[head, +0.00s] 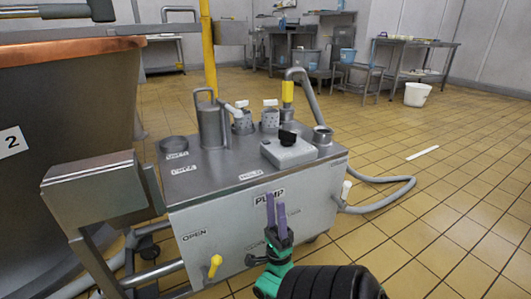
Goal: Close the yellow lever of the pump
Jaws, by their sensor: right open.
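The grey metal pump (240,222) stands on the floor in the middle of the head view, with a "PUMP" label on its front face. A small yellow lever (214,265) sticks out of the lower left of that face, below and right of an "OPEN" label. My right gripper (276,217), green with purple fingers, is in front of the pump's face, to the right of the lever and higher in the picture. Its fingers point up, open and with nothing between them, apart from the lever. My left gripper is not in view.
A copper-rimmed vat (60,140) marked "2" stands at the left. A grey hose (385,193) loops over the floor right of the pump. A white bucket (417,94) and a metal table (410,55) are at the back. The tiled floor at right is mostly clear.

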